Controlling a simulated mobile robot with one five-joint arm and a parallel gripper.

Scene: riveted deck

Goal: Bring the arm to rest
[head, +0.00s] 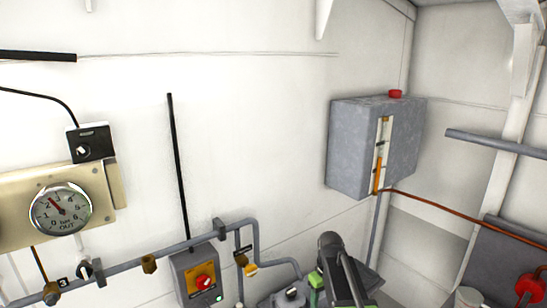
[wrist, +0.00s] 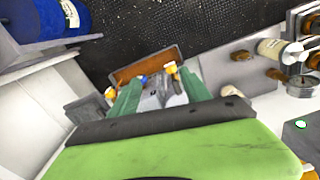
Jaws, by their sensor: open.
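My gripper (wrist: 160,88) shows in the wrist view with its two green fingers apart. I see nothing held between them. The fingertips cannot be made out in the head view.
A pressure gauge (head: 60,208) is on the left. A grey pipe (head: 130,262) runs low along the wall, near a switch box with a red knob (head: 204,282). An orange-brown cable (head: 465,223) crosses on the right. The wrist view shows a blue cylinder (wrist: 50,18) and dark floor (wrist: 190,25).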

